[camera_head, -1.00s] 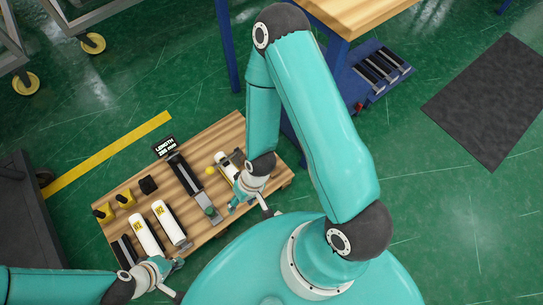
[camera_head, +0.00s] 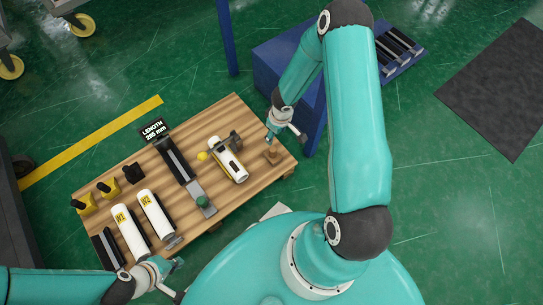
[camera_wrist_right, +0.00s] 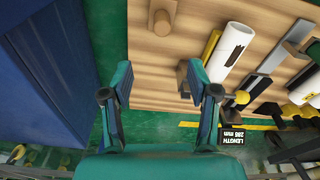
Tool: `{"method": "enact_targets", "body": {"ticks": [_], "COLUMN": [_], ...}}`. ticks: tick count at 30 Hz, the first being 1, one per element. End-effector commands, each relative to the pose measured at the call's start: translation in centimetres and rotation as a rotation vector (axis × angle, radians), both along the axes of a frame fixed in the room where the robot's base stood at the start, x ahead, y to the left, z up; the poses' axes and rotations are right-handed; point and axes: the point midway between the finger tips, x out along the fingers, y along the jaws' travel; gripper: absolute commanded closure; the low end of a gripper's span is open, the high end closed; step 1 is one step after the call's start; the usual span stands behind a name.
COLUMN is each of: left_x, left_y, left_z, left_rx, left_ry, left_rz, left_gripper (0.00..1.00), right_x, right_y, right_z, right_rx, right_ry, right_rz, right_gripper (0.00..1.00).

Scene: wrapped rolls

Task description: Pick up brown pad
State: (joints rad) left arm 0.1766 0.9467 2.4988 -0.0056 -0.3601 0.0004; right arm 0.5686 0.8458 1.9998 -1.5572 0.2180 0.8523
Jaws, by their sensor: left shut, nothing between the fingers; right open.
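The brown pad (camera_head: 272,156) is a small brown square with a raised knob, lying on the right end of the wooden table (camera_head: 222,117). It also shows near the top of the right wrist view (camera_wrist_right: 162,18), beyond the fingers. My right gripper (camera_head: 286,136) is open and empty near the table's right edge, just above and right of the pad in the head view. Its two fingers (camera_wrist_right: 160,82) are spread apart in the wrist view, with the pad not between them. My left gripper (camera_head: 172,276) is shut and empty by the table's lower left.
A white roll (camera_head: 230,160) lies left of the pad, with a dark part (camera_head: 237,140) at its end. Two rolls marked W2 (camera_head: 130,232), a black rail (camera_head: 172,158) and a length sign (camera_head: 154,129) are further left. A blue cabinet (camera_head: 275,75) stands beyond the right gripper.

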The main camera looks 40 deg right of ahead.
Motion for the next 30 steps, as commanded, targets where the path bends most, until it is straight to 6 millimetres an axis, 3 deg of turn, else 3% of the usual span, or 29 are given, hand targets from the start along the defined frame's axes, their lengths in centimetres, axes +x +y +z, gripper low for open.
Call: {"method": "enact_targets", "body": {"ticks": [12, 23, 30], "left_x": [0.0, 0.0, 0.0], "left_y": [0.0, 0.0, 0.0], "left_z": [-3.5, -4.2, -5.7], "left_rx": [0.0, 0.0, 0.0], "left_ry": [0.0, 0.0, 0.0], "left_rz": [0.0, 0.0, 0.0], "left_gripper": [1.0, 1.0, 1.0], "right_x": [0.9, 1.1, 1.1], "right_y": [0.2, 0.3, 0.5], "right_z": [-8.7, -11.2, -14.6], "right_rx": [0.003, 0.004, 0.005], "right_ry": [0.002, 0.001, 0.002], "right_rz": [0.001, 0.002, 0.002], "right_gripper": [0.4, 0.4, 0.4]}}
